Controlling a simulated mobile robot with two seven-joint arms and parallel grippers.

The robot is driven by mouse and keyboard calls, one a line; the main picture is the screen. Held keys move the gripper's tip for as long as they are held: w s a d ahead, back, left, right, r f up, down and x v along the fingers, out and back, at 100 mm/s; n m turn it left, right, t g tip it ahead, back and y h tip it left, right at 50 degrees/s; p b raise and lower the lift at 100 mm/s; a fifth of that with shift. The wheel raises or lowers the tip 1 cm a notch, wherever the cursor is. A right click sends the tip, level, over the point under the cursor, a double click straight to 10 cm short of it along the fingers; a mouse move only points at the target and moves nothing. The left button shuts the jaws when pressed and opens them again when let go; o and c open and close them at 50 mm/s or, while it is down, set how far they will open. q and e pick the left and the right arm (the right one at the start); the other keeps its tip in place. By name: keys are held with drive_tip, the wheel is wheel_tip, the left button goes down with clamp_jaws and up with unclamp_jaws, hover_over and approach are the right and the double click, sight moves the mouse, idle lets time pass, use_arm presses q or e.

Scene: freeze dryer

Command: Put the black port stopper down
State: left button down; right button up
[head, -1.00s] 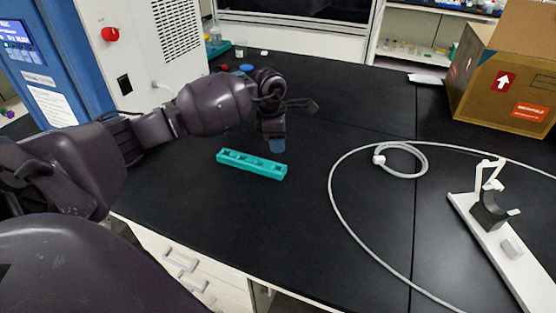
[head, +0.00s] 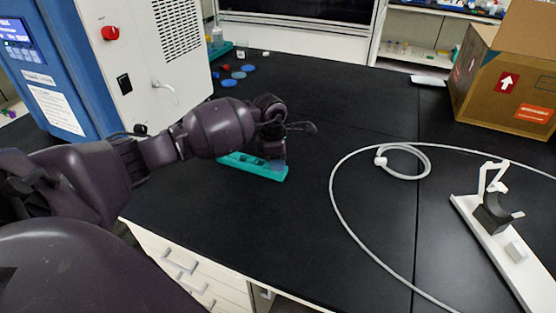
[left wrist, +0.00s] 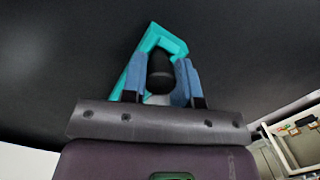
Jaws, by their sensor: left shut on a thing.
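My left gripper (head: 277,165) is low at the right end of a teal rack (head: 236,160) on the black bench. In the left wrist view the gripper (left wrist: 160,80) has its two blue fingers closed on the black port stopper (left wrist: 160,66), a dark rounded piece with a pale part below it. The teal rack (left wrist: 133,72) shows behind the stopper there. I cannot tell whether the stopper touches the rack. In the head view the stopper is hidden by the gripper and arm. My right gripper is not in view.
A blue and white machine (head: 130,60) stands at the back left. Several coloured caps (head: 228,83) lie behind my arm. A grey hose (head: 335,200) loops across the right, near a white stand (head: 500,235) and a cardboard box (head: 505,90). The bench in front of the rack is clear.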

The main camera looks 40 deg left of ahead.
use_arm(q)
drive_tip(key=c, duration=0.9)
unclamp_jaws()
drive_tip(key=shift+f, duration=0.1)
drive_tip(key=shift+r, duration=0.25)
drive_tip(key=shift+a+r, duration=0.1)
drive_tip(key=shift+r, duration=0.25)
drive_tip(key=r, duration=0.3)
drive_tip(key=r+p, duration=0.1)
drive_tip(key=r, duration=0.3)
drive_tip(key=s+a+r, duration=0.1)
drive_tip(key=r, duration=0.3)
